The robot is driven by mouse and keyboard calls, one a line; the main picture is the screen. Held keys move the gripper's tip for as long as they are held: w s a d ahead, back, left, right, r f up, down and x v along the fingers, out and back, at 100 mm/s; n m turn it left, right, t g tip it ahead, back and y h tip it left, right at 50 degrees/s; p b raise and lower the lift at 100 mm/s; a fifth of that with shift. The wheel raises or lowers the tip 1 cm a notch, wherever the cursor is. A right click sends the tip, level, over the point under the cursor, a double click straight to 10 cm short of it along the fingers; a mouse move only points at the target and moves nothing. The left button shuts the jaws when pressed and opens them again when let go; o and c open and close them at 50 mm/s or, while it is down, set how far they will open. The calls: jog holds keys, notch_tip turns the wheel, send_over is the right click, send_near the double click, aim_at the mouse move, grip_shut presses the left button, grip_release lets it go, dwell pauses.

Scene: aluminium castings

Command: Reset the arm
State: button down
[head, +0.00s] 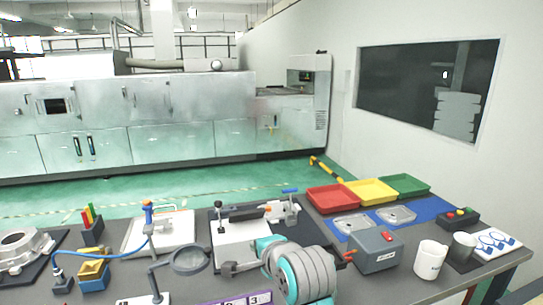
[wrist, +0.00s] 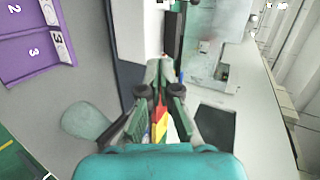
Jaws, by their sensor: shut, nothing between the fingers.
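My gripper (head: 230,268) is low over the front middle of the table in the head view, at the end of my grey and teal arm. It appears just right of a magnifier (head: 190,261) on a stand. In the wrist view my gripper (wrist: 160,75) points away from the camera, its fingers together with nothing held. Red and yellow pieces (wrist: 160,122) show behind the finger linkage; the linkage partly hides them.
A purple labelled holder (head: 243,299) lies at the table's front edge. A clamp fixture (head: 222,256) stands behind my gripper. Red (head: 332,199), yellow (head: 371,191) and green (head: 404,185) trays stand at back right. A grey box (head: 376,250) and white mug (head: 430,260) are at right.

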jog(key=s+d+f+n, duration=0.1)
jog(key=s+d+f, duration=0.1)
jog(key=f, duration=0.3)
jog(key=s+d+f+n+h, duration=0.1)
jog(key=s+d+f, duration=0.2)
jog(key=f, duration=0.3)
jog(key=s+d+f+t, duration=0.1)
jog(key=s+d+f, duration=0.1)
jog(key=f, duration=0.4)
jog(key=shift+s+d+f+n, duration=0.2)
jog(key=shift+s+d+n, duration=0.15)
jog(key=shift+s+n, duration=0.1)
jog(key=s+d+f+n+t+h, duration=0.15)
jog(key=s+d+f, duration=0.25)
jog(key=s, duration=0.5)
jog(key=s+d+f+n+h, duration=0.1)
jog(key=s+d+f+n, duration=0.25)
jog(key=s, duration=0.65)
jog(key=s+d+f+n+h, duration=0.1)
jog(key=s+d+f, duration=0.25)
jog(key=s, duration=0.55)
jog(key=s+d+r+n, duration=0.1)
jog(key=s+r+n, duration=0.1)
jog(key=s, duration=0.6)
jog(key=s+d+r+n, duration=0.2)
jog(key=s+r, duration=0.2)
jog(key=s, duration=0.3)
jog(key=shift+s+r+t+h, duration=0.2)
jog(key=shift+s+t+h, duration=0.15)
jog(key=shift+t+h, duration=0.1)
